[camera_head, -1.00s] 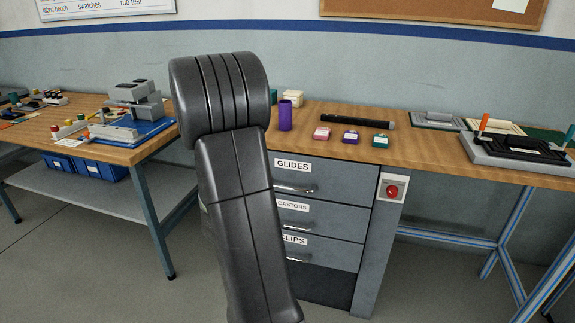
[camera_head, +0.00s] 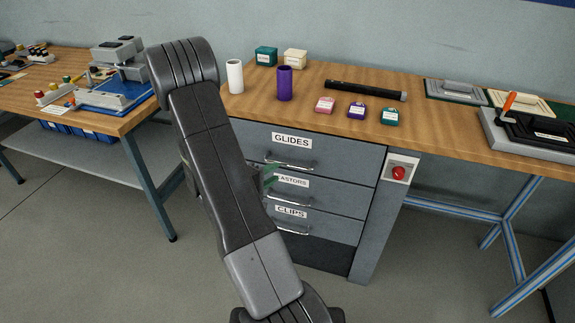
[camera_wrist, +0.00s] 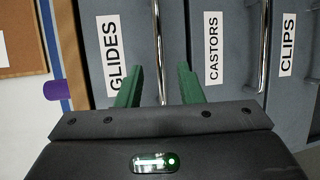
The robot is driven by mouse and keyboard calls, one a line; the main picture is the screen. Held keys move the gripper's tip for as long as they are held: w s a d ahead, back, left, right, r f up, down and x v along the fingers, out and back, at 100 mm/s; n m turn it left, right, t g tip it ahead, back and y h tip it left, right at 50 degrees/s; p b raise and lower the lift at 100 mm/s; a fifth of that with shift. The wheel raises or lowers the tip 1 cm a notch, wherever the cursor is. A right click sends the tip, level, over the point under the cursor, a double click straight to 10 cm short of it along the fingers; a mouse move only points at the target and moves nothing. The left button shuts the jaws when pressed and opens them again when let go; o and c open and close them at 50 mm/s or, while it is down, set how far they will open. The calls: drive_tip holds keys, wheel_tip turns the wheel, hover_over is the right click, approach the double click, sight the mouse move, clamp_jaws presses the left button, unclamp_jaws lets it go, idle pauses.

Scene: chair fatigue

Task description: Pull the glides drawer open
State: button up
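The grey drawer labelled GLIDES (camera_head: 335,155) is the top one in the bench cabinet and looks shut, level with those below. Its bar handle (camera_head: 290,166) is silver. In the wrist view the GLIDES drawer front (camera_wrist: 118,20) is left of centre, with its handle (camera_wrist: 157,40) running up the picture. My gripper (camera_wrist: 160,78) is open, its two green fingers either side of the handle's line; the remaining distance is hard to tell. In the head view my gripper (camera_head: 268,176) is by the handle's left end, partly hidden behind my arm.
The CASTORS drawer (camera_head: 335,193) and CLIPS drawer (camera_head: 335,227) are just below. A red button (camera_head: 398,173) is on the cabinet's right post. On the bench top (camera_head: 420,125) stand a purple cylinder (camera_head: 284,84), a white cylinder (camera_head: 235,76) and small boxes. Open floor lies in front.

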sight(288, 164)
drive_tip(key=x, duration=0.7)
drive_tip(key=shift+w+d, duration=0.25)
drive_tip(key=shift+w, duration=0.05)
drive_tip(key=shift+c, duration=0.4)
clamp_jaws()
